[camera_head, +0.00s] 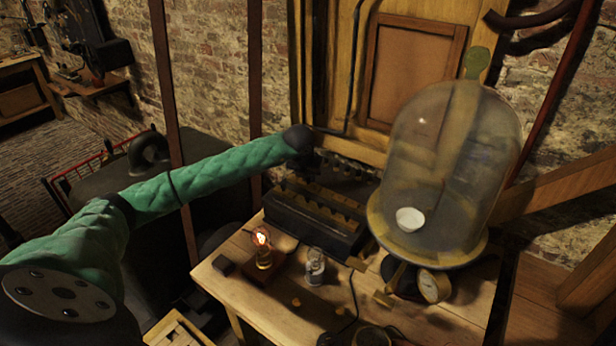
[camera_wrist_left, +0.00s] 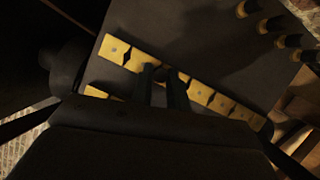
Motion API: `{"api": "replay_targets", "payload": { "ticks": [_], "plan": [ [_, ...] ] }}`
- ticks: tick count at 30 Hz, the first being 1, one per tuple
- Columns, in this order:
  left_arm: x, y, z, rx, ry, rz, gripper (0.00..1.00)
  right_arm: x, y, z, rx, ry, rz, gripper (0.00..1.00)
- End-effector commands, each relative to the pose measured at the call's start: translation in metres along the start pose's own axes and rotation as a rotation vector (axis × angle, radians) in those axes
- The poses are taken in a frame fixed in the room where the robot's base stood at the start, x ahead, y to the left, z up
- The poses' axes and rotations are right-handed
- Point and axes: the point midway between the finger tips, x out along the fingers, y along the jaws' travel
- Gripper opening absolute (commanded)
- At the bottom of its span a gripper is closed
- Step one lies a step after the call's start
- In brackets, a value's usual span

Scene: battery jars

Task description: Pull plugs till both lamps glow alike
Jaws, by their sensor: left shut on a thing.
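A black plug box (camera_head: 310,222) with brass strips on top stands at the back of the table. My left gripper (camera_head: 326,160) is above its far side; the wrist dims the view of its tips. In the left wrist view, my left gripper (camera_wrist_left: 165,88) is shut at a brass strip (camera_wrist_left: 215,101), on what seems a plug, mostly hidden between the fingers. Several plugs (camera_wrist_left: 272,23) with dark heads and brass collars show at the upper right there. One lamp (camera_head: 263,248) glows orange on the table. The other lamp (camera_head: 315,267) looks grey and unlit. My right gripper is out of view.
A large glass bell jar (camera_head: 450,150) on a round base stands right of the box, with a small dial (camera_head: 434,286) in front. Small brass pieces (camera_head: 295,302) lie on the wooden table (camera_head: 250,300). A cable crosses the table's middle.

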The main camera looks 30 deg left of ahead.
Motion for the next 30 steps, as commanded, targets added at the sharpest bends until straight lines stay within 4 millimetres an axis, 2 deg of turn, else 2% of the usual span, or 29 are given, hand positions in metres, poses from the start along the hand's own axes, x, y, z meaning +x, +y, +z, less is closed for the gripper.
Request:
{"api": "replay_targets", "payload": {
  "ticks": [2,3,6,7,18,30],
  "plan": [
    [0.000,0.000,0.000,0.000,0.001,0.000,0.00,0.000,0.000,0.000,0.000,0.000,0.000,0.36],
    [0.000,0.000,0.000,0.000,0.001,0.000,0.20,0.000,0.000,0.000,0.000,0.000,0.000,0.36],
    [0.000,0.000,0.000,0.000,0.001,0.000,0.40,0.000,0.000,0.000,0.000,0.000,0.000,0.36],
    [0.000,0.000,0.000,0.000,0.001,0.000,0.42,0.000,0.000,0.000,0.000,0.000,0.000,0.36],
    [-0.005,0.000,0.000,0.000,-0.001,0.000,0.42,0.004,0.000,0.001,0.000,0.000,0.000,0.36],
    [-0.060,0.000,-0.001,0.001,-0.002,0.000,0.42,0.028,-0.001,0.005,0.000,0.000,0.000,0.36]
  ]
}}
